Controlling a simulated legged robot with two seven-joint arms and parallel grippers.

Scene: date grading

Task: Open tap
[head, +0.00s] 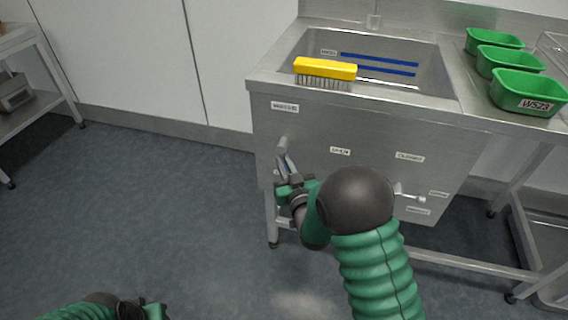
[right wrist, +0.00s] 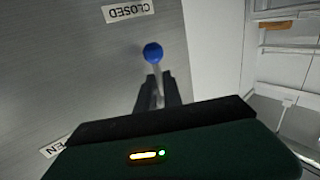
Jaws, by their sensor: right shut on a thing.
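The steel sink unit (head: 345,125) has a tap lever on the left of its front panel. In the right wrist view the tap lever (right wrist: 154,75) is a thin rod with a blue ball end (right wrist: 153,52). My right gripper (head: 285,172) is at this lever, and its two fingers close on the rod just behind the blue ball. A CLOSED label (right wrist: 128,10) and a partly hidden label ending in EN (right wrist: 54,147) are on the panel. My left gripper (head: 132,311) is low at the bottom left, cut by the frame edge; its fingers are unclear.
A second lever (head: 411,196) sticks out on the panel's right side, partly behind my right arm. A yellow brush (head: 325,69) lies on the sink's front rim. Several green tubs (head: 528,90) stand on the right counter. A steel shelf (head: 38,65) is at left; floor between is clear.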

